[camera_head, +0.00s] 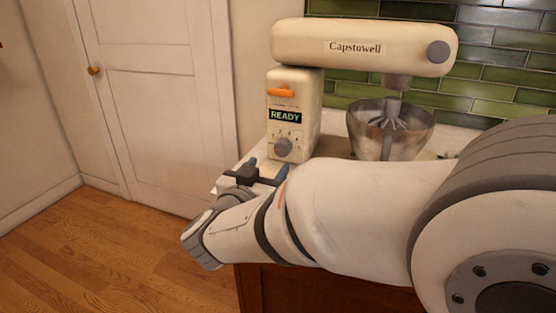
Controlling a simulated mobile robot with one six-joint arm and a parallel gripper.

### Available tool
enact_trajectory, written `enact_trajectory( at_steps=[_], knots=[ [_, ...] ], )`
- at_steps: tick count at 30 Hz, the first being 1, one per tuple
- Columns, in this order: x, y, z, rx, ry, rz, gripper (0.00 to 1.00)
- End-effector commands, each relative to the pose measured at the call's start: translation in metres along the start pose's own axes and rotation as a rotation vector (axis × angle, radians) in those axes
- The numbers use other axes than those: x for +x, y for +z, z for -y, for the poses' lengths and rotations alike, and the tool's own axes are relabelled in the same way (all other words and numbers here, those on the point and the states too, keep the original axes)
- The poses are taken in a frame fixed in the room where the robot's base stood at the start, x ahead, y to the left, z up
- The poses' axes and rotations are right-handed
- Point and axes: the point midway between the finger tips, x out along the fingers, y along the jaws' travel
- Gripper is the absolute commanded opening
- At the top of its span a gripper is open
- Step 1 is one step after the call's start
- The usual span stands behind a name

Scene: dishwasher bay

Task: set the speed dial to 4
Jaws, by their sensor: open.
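The speed dial (283,147) is a round grey knob low on the front of the cream mixer column. Small marks arc above it, too small to read, so I cannot tell its setting. My gripper (267,169) is just below and in front of the dial, with two blue-grey fingertips apart. It appears open and empty, and I see no contact with the dial. My arm hides part of the gripper and the mixer's base. The cream stand mixer (365,47) carries the name Capstowell.
A display (285,115) reads READY, below an orange lever (281,92). A metal bowl (390,128) with a whisk stands right of the column. The wooden cabinet (300,290) is largely behind my arm. A white door (155,90) and open wooden floor (95,250) are at left.

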Motion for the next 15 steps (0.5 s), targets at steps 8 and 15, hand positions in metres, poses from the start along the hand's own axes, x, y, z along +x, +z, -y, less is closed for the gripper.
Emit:
enact_trajectory(
  at_steps=[8,15],
  knots=[
    [0.044,0.000,-0.002,0.001,0.005,-0.001,0.58],
    [0.069,-0.001,-0.001,0.001,0.000,-0.001,0.58]
  ],
)
